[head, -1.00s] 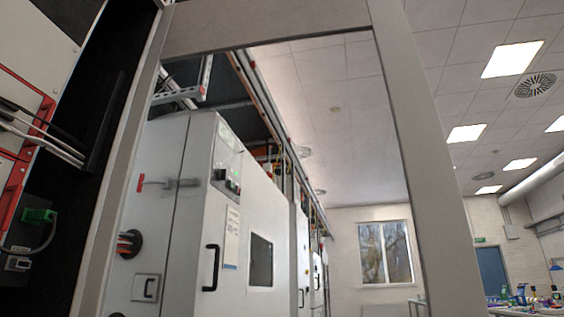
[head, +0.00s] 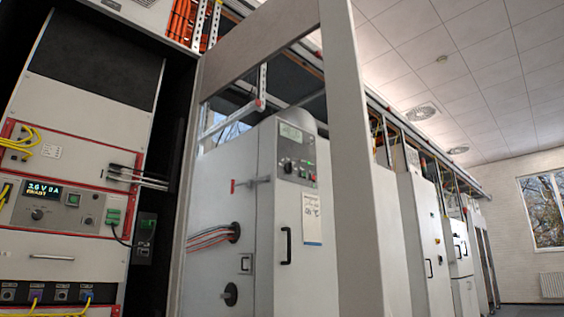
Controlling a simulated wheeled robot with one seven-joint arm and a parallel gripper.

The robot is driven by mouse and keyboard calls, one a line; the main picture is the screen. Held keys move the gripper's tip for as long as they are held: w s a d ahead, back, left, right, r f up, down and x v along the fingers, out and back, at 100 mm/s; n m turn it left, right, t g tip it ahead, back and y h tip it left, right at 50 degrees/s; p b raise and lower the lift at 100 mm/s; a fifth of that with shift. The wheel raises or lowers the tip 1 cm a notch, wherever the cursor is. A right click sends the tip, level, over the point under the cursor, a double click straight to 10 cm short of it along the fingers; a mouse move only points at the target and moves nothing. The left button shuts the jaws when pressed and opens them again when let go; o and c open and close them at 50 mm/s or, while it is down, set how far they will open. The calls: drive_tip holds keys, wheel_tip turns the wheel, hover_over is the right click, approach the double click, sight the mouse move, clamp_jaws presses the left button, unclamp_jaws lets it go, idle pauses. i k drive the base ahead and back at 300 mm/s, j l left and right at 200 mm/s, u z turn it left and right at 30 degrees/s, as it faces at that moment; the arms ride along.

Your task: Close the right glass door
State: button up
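The right glass door (head: 358,160) stands open in the head view, swung out from the right side of an open equipment cabinet (head: 172,200). Its light grey frame shows as a top rail, a wide right upright and a thin left upright beside the cabinet. The pane is clear, and grey machines show through it. The door's lower edge is outside the picture, and I see no handle on it. My gripper is not in view.
The cabinet holds stacked instrument panels (head: 60,212) with a lit display, yellow cables and a green connector. Behind the door, tall grey machine cabinets (head: 285,200) run back towards a window (head: 545,210). The floor in front is not visible.

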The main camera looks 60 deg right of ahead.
sight(276, 26)
drive_tip(key=k+l+u, duration=0.1)
drive_tip(key=k+l, duration=0.3)
drive_tip(key=k+l+u, duration=0.1)
drive_tip(key=k+l, duration=0.3)
drive_tip(key=k, duration=0.2)
drive_tip(key=k+l, duration=0.1)
drive_tip(key=l, duration=0.8)
drive_tip(key=k+l+u, duration=0.1)
drive_tip(key=l, duration=0.35)
drive_tip(key=k+l, duration=0.1)
drive_tip(key=l, duration=0.35)
drive_tip(key=k+l, duration=0.1)
drive_tip(key=l, duration=0.35)
drive_tip(key=k+l+u, duration=0.1)
drive_tip(key=l, duration=0.35)
